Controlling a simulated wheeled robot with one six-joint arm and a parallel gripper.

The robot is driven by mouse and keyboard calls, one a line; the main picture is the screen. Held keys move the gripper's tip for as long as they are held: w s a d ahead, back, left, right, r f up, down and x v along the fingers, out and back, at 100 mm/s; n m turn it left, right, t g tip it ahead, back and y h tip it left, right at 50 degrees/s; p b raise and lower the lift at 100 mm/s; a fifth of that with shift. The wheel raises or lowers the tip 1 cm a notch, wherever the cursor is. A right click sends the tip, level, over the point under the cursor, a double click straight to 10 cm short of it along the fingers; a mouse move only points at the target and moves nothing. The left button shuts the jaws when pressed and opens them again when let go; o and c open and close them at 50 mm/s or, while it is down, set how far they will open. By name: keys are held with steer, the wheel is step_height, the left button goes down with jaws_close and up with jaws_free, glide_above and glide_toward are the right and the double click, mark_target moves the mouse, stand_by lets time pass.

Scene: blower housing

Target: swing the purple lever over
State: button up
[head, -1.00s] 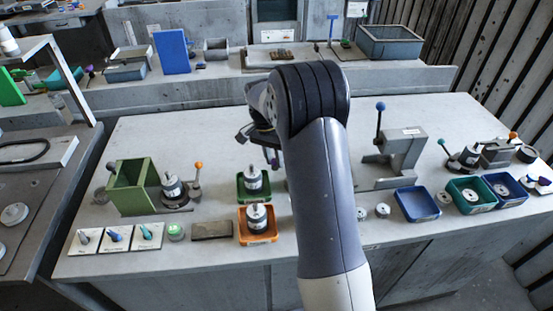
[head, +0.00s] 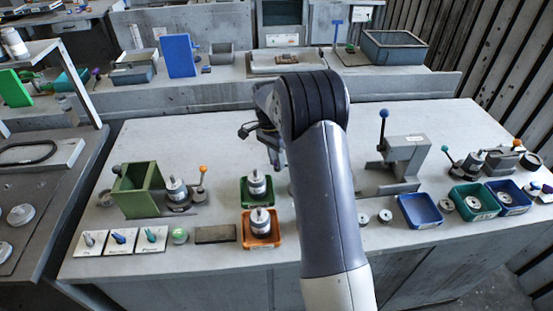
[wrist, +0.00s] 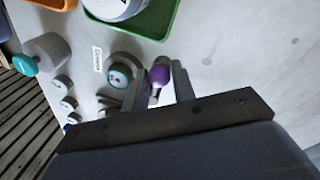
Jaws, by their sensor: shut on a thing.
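The purple lever's round purple knob (wrist: 159,75) shows in the wrist view, between the two fingers of my gripper (wrist: 160,82). My gripper is shut on it. The lever's stem and pivot are mostly hidden by the fingers and the gripper body. A round grey part with a pale blue-grey face (wrist: 120,76) is just left of the fingers, beside a small printed label (wrist: 97,59). In the head view my gripper (head: 274,156) is low over the bench behind the green tray, partly hidden by my arm. The purple lever is hidden there.
A green tray (head: 243,197) and an orange tray (head: 246,238) hold motor-like parts close to my gripper. A grey press with a blue-knobbed handle (head: 408,158) stands to the right. A green open box (head: 140,190) stands left. The bench behind my gripper is mostly clear.

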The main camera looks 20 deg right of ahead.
steer(key=o, duration=1)
steer(key=shift+c, duration=0.2)
steer(key=shift+r, duration=0.1)
step_height(320, 180, up, 10)
steer(key=w, duration=0.2)
steer(key=shift+a+r+b, duration=0.25)
steer(key=shift+a+b, duration=0.05)
steer(key=shift+b, duration=0.15)
steer(key=f, duration=0.3)
steer(key=s+f, duration=0.1)
steer(key=f, duration=0.3)
steer(key=s+f+p, duration=0.1)
steer(key=f, duration=0.2)
steer(key=shift+d+f, duration=0.3)
steer(key=shift+d, duration=0.05)
